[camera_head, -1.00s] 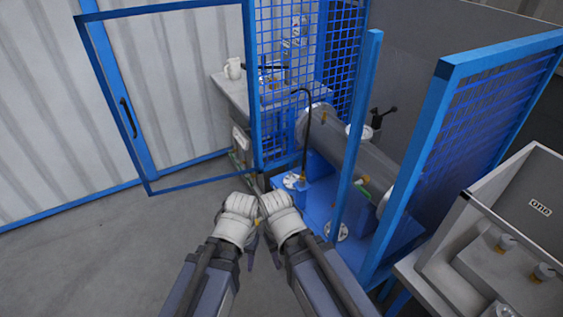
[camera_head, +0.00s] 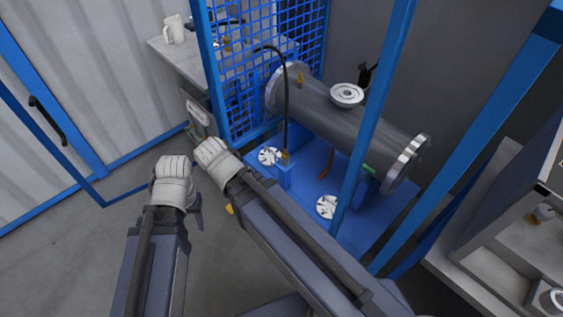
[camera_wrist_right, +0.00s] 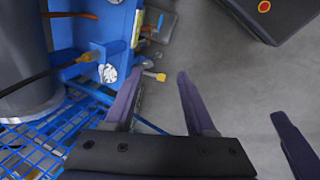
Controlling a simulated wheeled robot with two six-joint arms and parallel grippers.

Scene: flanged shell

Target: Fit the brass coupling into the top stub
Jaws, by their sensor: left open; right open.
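The grey flanged shell (camera_head: 335,122) lies on a blue stand. A pale round flange (camera_head: 347,95) and a small brass fitting (camera_head: 300,79) stand on its top; I cannot tell which is the top stub. A black hose ends in a brass piece (camera_head: 285,157) upright at a blue block, also in the right wrist view (camera_wrist_right: 88,57); it looks like the coupling. My right gripper (camera_head: 217,160) is left of that block. In the right wrist view its fingers (camera_wrist_right: 158,92) are open and empty. My left gripper (camera_head: 176,188), further left, is open; its fingertips are mostly hidden.
A blue post (camera_head: 373,115) rises in front of the shell. Blue mesh (camera_head: 240,65) stands at the back left. A bench (camera_head: 180,60) holds a white jug (camera_head: 173,29). A small yellow piece (camera_head: 230,208) shows between my arms. The floor at left is clear.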

